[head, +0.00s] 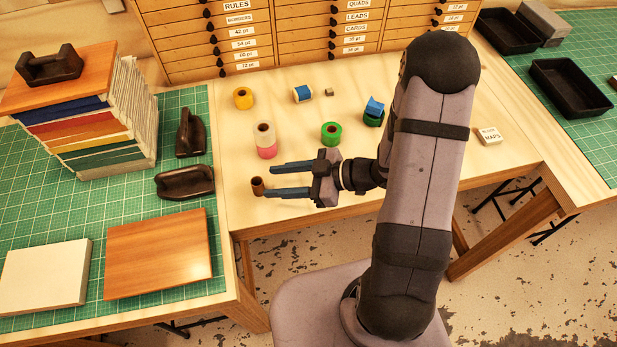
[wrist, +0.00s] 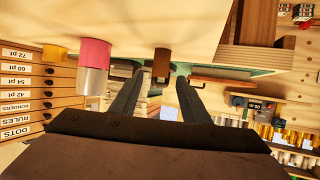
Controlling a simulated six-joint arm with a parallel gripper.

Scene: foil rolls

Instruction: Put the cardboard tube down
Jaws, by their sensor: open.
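The small brown cardboard tube (head: 258,187) stands upright on the pale wooden table, near its front left part. My gripper (head: 269,182) is open and empty, low over the table, with its fingers pointing left toward the tube. The tube is just past the fingertips and looks clear of them; exact contact is hard to tell. In the wrist view, which is upside down, the tube (wrist: 161,62) shows in the gap between the fingertips (wrist: 160,78).
A silvery roll stacked on a pink one (head: 266,151) stands behind the tube. A green cutting mat (head: 90,218) with dark weights lies left. The table's front edge is close; bare table lies right of the gripper's fingers.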

